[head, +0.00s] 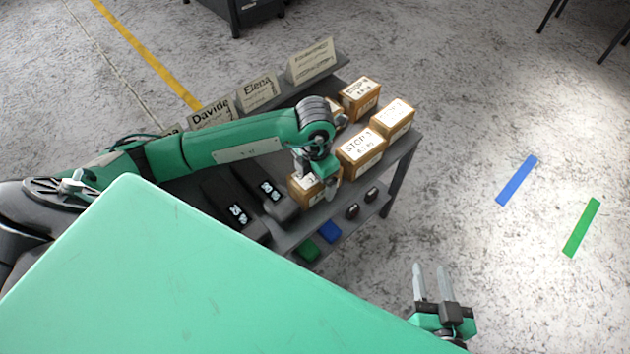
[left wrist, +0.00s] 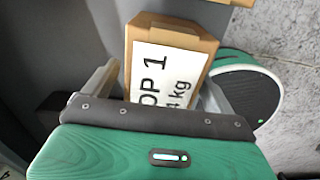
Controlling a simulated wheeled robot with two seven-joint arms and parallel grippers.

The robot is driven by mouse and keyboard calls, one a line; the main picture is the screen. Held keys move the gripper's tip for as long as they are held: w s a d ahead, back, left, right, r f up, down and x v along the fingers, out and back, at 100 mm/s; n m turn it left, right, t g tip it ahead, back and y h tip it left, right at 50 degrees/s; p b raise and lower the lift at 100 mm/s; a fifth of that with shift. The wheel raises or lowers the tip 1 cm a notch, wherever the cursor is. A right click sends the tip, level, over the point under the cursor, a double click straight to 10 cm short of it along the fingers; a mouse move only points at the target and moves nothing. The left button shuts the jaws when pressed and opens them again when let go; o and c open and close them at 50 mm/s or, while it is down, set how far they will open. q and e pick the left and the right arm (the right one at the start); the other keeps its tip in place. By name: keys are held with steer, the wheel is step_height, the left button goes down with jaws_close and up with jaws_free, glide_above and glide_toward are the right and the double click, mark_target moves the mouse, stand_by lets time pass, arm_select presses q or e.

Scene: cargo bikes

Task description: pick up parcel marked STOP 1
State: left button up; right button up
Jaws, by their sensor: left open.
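The parcel marked STOP 1 is a small brown box with a white label (left wrist: 168,72); its label reads "OP 1" and "4 kg" in the left wrist view, the rest being cut off by my gripper body. In the head view it is the front box (head: 303,192) on the grey table, partly covered by my left gripper (head: 325,187). My left gripper is open, pointing down, with one finger on each side of the parcel; I cannot tell whether they touch it. My right gripper (head: 432,284) is open and empty over the floor at the lower right.
Close by stand a parcel that seems marked STOP 3 (head: 361,160) and further boxes (head: 393,118) (head: 360,98). Black devices (head: 268,196) lie left of the parcel. Name cards (head: 257,92) line the table's back. A lower shelf holds blue (head: 330,231) and green items.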

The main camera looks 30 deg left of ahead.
arm_select(q)
jaws_close()
steer(key=shift+r, duration=0.1)
stand_by(0.3)
